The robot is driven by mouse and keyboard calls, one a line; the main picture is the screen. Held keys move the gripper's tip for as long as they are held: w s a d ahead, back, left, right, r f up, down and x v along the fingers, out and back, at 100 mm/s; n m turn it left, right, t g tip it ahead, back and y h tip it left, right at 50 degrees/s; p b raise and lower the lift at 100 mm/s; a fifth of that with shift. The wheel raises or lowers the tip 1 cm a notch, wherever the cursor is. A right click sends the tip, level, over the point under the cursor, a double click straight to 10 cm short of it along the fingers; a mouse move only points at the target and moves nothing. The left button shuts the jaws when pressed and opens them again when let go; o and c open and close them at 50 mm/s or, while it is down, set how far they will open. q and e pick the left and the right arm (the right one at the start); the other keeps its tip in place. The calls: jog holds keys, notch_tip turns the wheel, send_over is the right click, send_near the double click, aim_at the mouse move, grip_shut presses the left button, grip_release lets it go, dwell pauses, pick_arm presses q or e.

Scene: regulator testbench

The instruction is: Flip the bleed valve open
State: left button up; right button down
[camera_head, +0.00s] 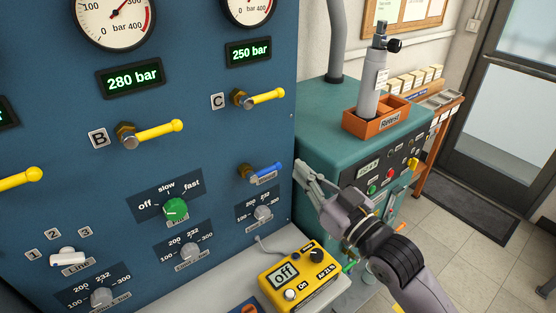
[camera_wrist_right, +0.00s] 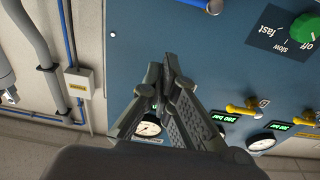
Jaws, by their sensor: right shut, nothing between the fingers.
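A blue lever handle (camera_head: 265,172) on a brass fitting sits low at the right of the blue panel, pointing right. It appears to be the bleed valve, but its small label is too small to read. My right gripper (camera_head: 306,174) is shut and empty, just right of the blue handle and apart from it, near the panel's right edge. In the right wrist view the closed fingertips (camera_wrist_right: 165,78) point toward the panel with nothing between them. My left gripper is not in view.
Yellow valve handles (camera_head: 158,132) stick out from the panel (camera_head: 220,120). Below are a green knob (camera_head: 176,208) and grey knobs. A yellow meter (camera_head: 297,277) reading "Off" lies on the ledge below. A teal cabinet (camera_head: 320,140) with an orange "Retest" tray (camera_head: 375,124) stands right.

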dwell(0.3)
jog(key=r+p, duration=0.2)
jog(key=p, duration=0.2)
send_over(266, 171)
jog(key=d, duration=0.2)
jog(key=shift+w+d+f, duration=0.1)
jog(key=shift+w+f, duration=0.05)
jog(key=shift+w, duration=0.25)
notch_tip(266, 171, down, 3)
jog(key=shift+s+r, duration=0.1)
jog(key=shift+s, duration=0.05)
jog(key=shift+s+d+f, duration=0.15)
jog(key=shift+d+f, duration=0.05)
jog(key=shift+f, duration=0.55)
